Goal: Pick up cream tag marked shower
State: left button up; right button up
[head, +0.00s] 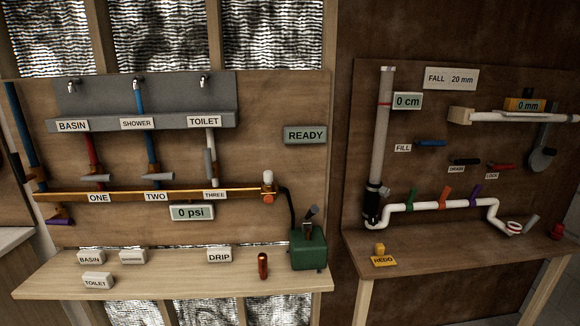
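A small cream tag (133,257) lies on the left wooden table, at its back left. Its print is too small to read surely but looks like SHOWER. A tag reading BASIN (90,257) is to its left, and a tag reading TOILET (97,280) is in front and to the left. A tag reading DRIP (219,255) is farther right. Another label reading SHOWER (137,123) is up on the grey panel below the taps. Neither of my grippers shows in the head view.
The left table (190,284) has clear room at its front middle. A copper-coloured cylinder (263,266) and a green pump box (309,250) stand at its right. A copper pipe (180,194) with several valve handles runs above the table. A second table (450,258) stands right.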

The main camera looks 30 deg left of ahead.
aim_at(128, 256)
jog(key=u, duration=1.6)
